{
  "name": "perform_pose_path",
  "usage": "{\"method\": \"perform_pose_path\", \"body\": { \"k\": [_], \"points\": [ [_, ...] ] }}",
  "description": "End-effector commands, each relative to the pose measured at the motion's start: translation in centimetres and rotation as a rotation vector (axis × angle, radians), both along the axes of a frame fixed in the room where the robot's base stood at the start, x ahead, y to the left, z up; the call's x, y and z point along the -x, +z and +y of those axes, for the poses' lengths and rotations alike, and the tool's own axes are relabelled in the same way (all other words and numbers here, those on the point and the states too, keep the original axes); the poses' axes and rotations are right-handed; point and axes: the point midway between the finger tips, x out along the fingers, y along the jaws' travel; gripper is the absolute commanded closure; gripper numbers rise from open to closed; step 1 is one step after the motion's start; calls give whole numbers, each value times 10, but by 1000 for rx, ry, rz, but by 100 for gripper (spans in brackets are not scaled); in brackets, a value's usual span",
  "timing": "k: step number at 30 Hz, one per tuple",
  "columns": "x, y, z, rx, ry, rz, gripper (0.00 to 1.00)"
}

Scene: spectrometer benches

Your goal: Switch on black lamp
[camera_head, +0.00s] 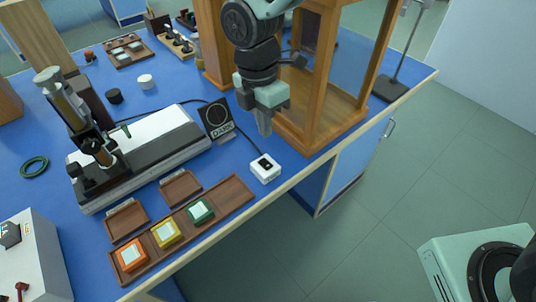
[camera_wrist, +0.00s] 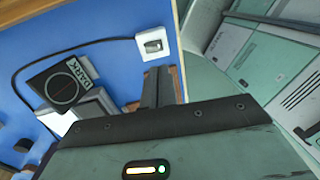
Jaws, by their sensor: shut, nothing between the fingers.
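A white switch box (camera_head: 265,168) with a dark rocker sits near the front edge of the blue bench; it also shows in the wrist view (camera_wrist: 153,46). I cannot tell which way the rocker is set. A black square panel (camera_head: 216,119) with a ring and a label that seems to read "DARK" stands behind it, also in the wrist view (camera_wrist: 58,88). A black cord runs from the box toward the panel; I cannot tell if this panel is the lamp. My gripper (camera_head: 265,130) is shut and empty, above and behind the switch box, apart from it.
A wooden-framed glass case (camera_head: 310,140) stands close to the right of my gripper. A microscope-like instrument on a white and grey base (camera_head: 150,165) is to the left. A wooden tray (camera_head: 236,196) with coloured blocks lies along the front edge.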

Motion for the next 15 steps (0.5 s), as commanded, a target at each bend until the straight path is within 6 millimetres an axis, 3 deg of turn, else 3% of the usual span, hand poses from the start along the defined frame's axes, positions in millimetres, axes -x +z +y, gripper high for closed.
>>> {"method": "perform_pose_path", "body": {
  "k": [6, 15],
  "points": [
    [6, -46, -4, 4, 0, 4, 100],
    [10, -89, -6, 0, 0, 2, 100]
  ]
}}
